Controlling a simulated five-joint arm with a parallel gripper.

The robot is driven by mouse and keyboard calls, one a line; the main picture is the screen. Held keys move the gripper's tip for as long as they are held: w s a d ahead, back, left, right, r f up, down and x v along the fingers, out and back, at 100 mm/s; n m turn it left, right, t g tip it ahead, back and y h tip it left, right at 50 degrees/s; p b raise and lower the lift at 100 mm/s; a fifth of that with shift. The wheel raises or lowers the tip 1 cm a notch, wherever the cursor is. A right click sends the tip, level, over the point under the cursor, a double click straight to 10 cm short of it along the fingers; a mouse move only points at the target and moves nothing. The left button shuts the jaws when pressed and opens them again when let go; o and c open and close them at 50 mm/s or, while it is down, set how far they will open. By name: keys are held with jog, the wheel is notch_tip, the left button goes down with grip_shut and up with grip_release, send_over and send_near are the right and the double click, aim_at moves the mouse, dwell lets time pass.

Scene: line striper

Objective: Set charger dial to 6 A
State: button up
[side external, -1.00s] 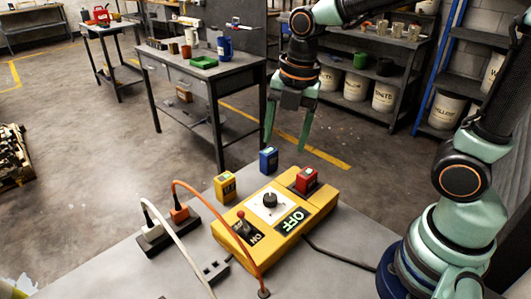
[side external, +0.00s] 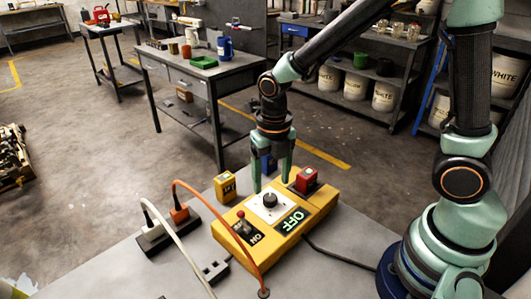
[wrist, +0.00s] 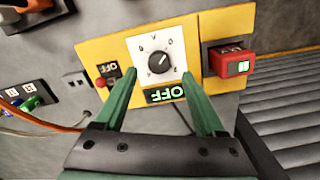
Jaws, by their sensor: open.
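The black charger dial (side external: 270,199) stands on a white plate on the yellow charger (side external: 318,214). In the wrist view the dial (wrist: 158,64) shows small marks around it, too small to read surely. The charger's display (side external: 291,220) reads OFF in green. My gripper (side external: 271,184) points down over the dial, open and empty. In the wrist view its fingertips (wrist: 158,75) lie to the left and right of the dial; I cannot tell whether they touch it. A switch with a red tip (side external: 241,222) stands at the charger's near left end.
A power strip (side external: 184,229) with plugs and an orange cord (side external: 236,210) lies to the left.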

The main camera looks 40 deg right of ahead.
aim_at(271, 197)
jog(key=shift+a+f, duration=0.1)
jog(key=shift+f, duration=2.15)
grip_shut()
